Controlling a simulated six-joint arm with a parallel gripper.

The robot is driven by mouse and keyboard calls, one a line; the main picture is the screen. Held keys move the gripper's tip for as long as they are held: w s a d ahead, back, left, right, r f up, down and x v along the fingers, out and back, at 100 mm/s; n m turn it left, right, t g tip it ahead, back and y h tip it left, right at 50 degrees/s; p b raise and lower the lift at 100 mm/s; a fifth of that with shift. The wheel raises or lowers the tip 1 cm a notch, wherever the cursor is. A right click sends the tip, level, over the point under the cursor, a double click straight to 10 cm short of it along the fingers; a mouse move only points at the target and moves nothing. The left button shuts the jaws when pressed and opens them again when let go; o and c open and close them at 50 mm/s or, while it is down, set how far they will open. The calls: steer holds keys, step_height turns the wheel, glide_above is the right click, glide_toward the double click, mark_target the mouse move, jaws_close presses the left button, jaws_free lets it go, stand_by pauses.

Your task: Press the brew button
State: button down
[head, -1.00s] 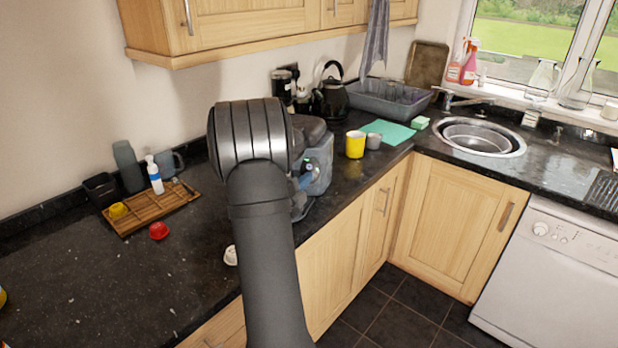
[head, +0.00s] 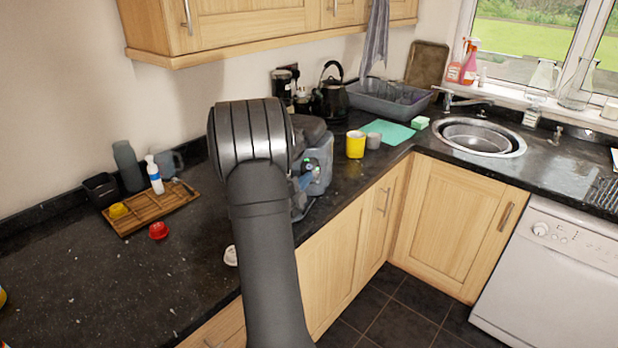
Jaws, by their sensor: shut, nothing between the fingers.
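The coffee machine (head: 321,172), a grey and bluish body with a dark top, stands on the counter in the middle of the head view. My own dark arm covers its left part. A small green spot (head: 312,163) shows on its visible side, close to the arm's edge. I cannot make out clearly which part is the brew button. My gripper is hidden behind my arm, so its distance from the machine does not show.
A yellow mug (head: 356,144) and a grey cup (head: 374,142) stand right of the machine. A wooden tray (head: 150,211), a red capsule (head: 159,230) and a white capsule (head: 231,256) lie to the left. A black kettle (head: 331,100) stands behind. The left counter has free room.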

steer(key=shift+w, duration=0.1)
steer(key=shift+w+f, duration=0.2)
steer(key=shift+w, duration=0.05)
steer(key=shift+w+d+f, duration=0.1)
steer(key=shift+w+f, duration=0.35)
steer(key=shift+f, duration=0.1)
stand_by(1.4)
steer(key=shift+s, duration=0.85)
steer(key=s+r, duration=0.3)
steer(key=s, duration=0.1)
steer(key=shift+a+r, duration=0.1)
steer(key=shift+a, duration=0.25)
